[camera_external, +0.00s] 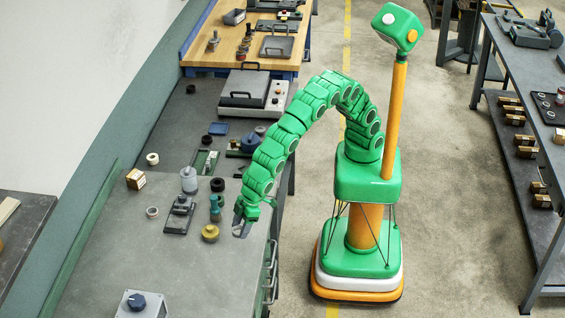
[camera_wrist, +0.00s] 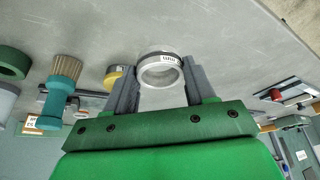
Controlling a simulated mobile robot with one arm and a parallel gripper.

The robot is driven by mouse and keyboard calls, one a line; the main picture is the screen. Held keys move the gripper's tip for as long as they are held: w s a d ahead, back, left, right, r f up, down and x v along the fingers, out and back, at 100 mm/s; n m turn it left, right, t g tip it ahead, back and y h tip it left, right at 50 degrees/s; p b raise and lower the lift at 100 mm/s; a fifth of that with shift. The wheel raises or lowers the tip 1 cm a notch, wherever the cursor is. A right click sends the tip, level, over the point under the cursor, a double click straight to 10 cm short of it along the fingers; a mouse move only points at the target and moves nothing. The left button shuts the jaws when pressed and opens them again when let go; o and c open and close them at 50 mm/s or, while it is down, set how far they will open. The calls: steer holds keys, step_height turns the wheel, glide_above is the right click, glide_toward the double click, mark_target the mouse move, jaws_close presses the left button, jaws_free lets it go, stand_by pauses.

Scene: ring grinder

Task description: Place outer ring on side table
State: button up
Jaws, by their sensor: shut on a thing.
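In the wrist view, my gripper (camera_wrist: 158,80) is shut on a silver outer ring (camera_wrist: 160,72) with a white printed label on its rim. The ring sits between the two grey fingertips. In the external view, my gripper (camera_external: 241,228) is low over the right edge of the grey bench (camera_external: 225,270); the held ring is too small there to make out clearly. A separate dark grey table (camera_external: 28,215) stands at the lower left; I cannot tell which surface is the side table.
Left of my gripper are a yellow round piece (camera_external: 210,233), a teal brush (camera_external: 214,208), a black device (camera_external: 179,215) and a small ring (camera_external: 152,212). A control box with a blue knob (camera_external: 140,303) stands at the front. Bench surface between is clear.

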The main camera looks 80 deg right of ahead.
steer(key=s+d+r, duration=0.7)
steer(key=d, duration=0.2)
steer(key=shift+s+d+r, duration=0.3)
steer(key=shift+r, duration=0.1)
steer(key=w+d+f+m+h, duration=0.1)
steer(key=w+d+f+m, duration=0.15)
steer(key=w+d, duration=0.75)
steer(key=w+d+f+m, duration=0.1)
steer(key=w+d+f, duration=0.3)
steer(key=w+d, duration=0.65)
steer(key=w+d+f+m, duration=0.1)
steer(key=d+f, duration=0.1)
steer(key=d, duration=0.8)
steer(key=w+d+f+m+h, duration=0.1)
steer(key=d+f, duration=0.1)
steer(key=d, duration=0.9)
steer(key=w+d+f+m, duration=0.1)
steer(key=w+d+f, duration=0.1)
steer(key=d, duration=0.8)
steer(key=shift+d+f+m+t+h, duration=0.2)
steer(key=shift+f+m+t+h, duration=0.1)
steer(key=shift+f+m+h, duration=0.1)
steer(key=shift+a, duration=0.1)
